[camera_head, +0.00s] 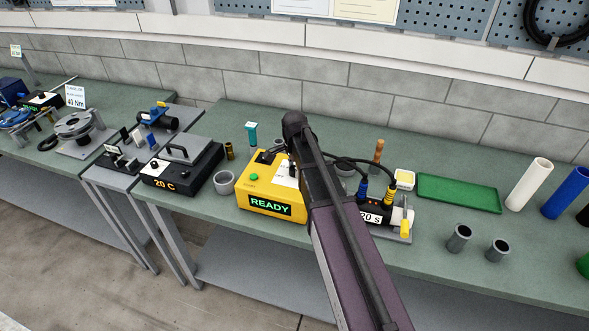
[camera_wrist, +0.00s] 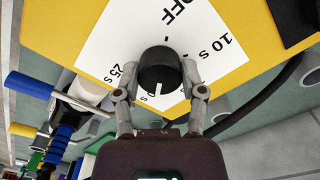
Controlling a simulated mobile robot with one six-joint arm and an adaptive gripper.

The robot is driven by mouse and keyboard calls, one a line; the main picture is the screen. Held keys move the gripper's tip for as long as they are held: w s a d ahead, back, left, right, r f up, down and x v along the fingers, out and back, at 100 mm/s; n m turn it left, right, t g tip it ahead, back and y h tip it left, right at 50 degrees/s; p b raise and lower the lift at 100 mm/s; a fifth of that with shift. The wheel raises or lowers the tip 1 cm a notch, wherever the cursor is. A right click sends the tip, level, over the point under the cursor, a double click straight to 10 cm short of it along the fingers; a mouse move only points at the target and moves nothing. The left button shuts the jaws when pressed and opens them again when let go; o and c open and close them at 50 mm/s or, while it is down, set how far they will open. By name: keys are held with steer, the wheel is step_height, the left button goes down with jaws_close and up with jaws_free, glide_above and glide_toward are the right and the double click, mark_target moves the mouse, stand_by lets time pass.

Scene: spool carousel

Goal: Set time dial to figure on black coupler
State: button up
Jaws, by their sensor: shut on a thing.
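The time dial's round black knob (camera_wrist: 160,66) sits on a white scale plate on the yellow box (camera_head: 243,187). My gripper (camera_wrist: 159,88) is shut on the knob, with one finger on each side. The plate (camera_wrist: 115,48) shows OFF, 10 s and 25 s; another marking below the knob is partly hidden by knob and fingers. A white pointer line on the knob faces the gripper side, away from OFF. The black coupler (camera_head: 390,218) stands right of the yellow box, partly behind my arm; its label ends in "20 S", and whether a digit is covered I cannot tell.
The yellow box shows READY on its display, with a green button (camera_head: 254,177). Blue and yellow plugs with black cables run to the coupler. A grey ring (camera_head: 224,183) and a black "20 C" unit (camera_head: 180,170) stand left. A green tray (camera_head: 459,194) and grey cups are right.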

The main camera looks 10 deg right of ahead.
steer(key=shift+s+m, duration=0.1)
steer(key=shift+m, duration=0.4)
steer(key=o, duration=1.1)
steer(key=shift+o, duration=0.2)
steer(key=shift+n, duration=0.6)
